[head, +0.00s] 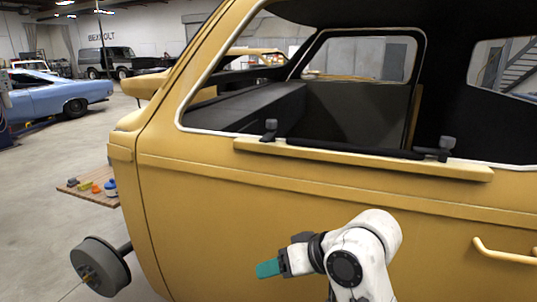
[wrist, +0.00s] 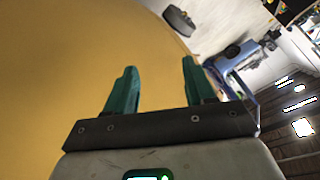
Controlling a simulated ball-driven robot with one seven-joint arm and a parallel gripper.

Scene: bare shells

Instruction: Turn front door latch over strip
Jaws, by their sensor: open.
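A yellow strip (head: 360,164) lies along the bottom of the door window in the head view. A dark latch with a grey knob (head: 270,126) stands at its left part, and a second dark latch (head: 446,144) at its right part. The pictures are too small to tell exactly how far either latch reaches over the strip. My gripper (head: 267,268) is low in front of the yellow door, well below the strip, pointing left. In the wrist view its teal fingers (wrist: 158,75) are apart with nothing between them. Neither latch shows in the wrist view.
The yellow body shell (head: 200,205) fills the middle and right. A door handle (head: 505,252) juts out at right. A wheel hub (head: 100,264) sticks out at lower left, with a wooden bench (head: 95,195) of small items behind it. A blue car (head: 60,95) stands farther back.

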